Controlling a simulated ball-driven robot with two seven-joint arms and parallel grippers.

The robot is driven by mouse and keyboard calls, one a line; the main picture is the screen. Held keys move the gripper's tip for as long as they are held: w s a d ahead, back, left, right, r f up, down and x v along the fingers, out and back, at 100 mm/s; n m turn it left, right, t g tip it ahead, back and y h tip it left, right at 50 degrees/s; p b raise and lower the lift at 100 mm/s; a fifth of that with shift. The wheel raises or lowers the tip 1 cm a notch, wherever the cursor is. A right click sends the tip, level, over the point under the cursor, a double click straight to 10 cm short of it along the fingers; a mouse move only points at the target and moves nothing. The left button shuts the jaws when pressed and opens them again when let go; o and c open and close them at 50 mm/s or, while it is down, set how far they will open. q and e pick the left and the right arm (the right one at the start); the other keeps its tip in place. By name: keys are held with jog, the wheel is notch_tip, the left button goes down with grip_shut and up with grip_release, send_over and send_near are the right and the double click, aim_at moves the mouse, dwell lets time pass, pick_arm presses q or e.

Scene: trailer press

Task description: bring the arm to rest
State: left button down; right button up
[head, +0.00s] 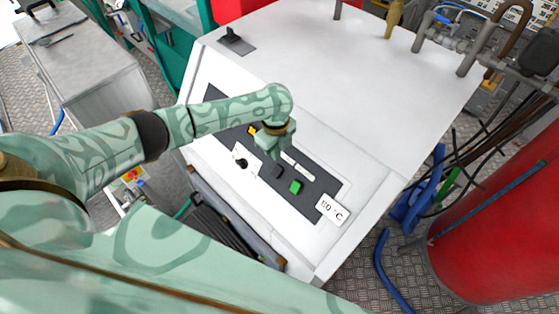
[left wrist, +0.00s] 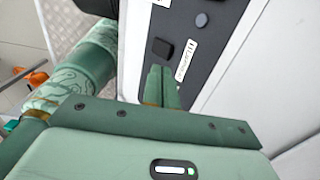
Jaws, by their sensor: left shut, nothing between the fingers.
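My left arm comes in from the left in the head view, over a white machine cabinet (head: 350,70). Its gripper (head: 274,150) points down at the dark control panel (head: 318,188) on the cabinet's sloped front. In the left wrist view the two green fingers (left wrist: 162,86) are shut together, with nothing between them. They are in front of the panel, close to a black square button (left wrist: 163,48). I cannot tell whether the fingertips touch the panel. My right gripper is not in view.
The panel carries a green button (head: 295,187), a yellow button (head: 252,130), a black knob (head: 241,162) and a temperature label (head: 332,209). A red drum (head: 500,225) stands at the right, with blue hoses near it. A grey cabinet (head: 85,65) stands at the left.

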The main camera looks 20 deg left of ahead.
pick_arm(q)
jog(key=s+d+n+t+h, duration=0.2)
jog(key=s+d+n+t, duration=0.2)
jog(key=s+d, duration=0.6)
jog(key=s+a+r+n+t+y, duration=0.25)
jog(key=s+a+r+n, duration=0.3)
jog(key=a, duration=0.35)
jog(key=s+a+r+n+t+y, duration=0.1)
jog(key=s+a+r+n+y, duration=0.4)
jog(key=a, duration=0.4)
jog(key=s+d+f+g+h+b, duration=0.25)
jog(key=f+b, duration=0.45)
jog(key=f, duration=1.2)
jog(key=s+d+f+g+h+b, duration=0.1)
jog(key=d+f+b, duration=0.4)
jog(key=f, duration=1.4)
jog(key=s+f+n+g+b, duration=0.1)
jog(key=s+f+b, duration=0.4)
jog(key=f, duration=0.5)
jog(key=s+a+f+n+g+h+b, duration=0.1)
jog(key=s+f+b, duration=0.4)
jog(key=s+f, duration=0.4)
jog(key=s+a+f+n+g+h+b, duration=0.1)
jog(key=s+f+b, duration=0.4)
jog(key=f, duration=0.7)
jog(key=shift+s+f+n+b, duration=0.3)
jog(key=shift+s+n+b, duration=0.05)
jog(key=shift+s, duration=0.6)
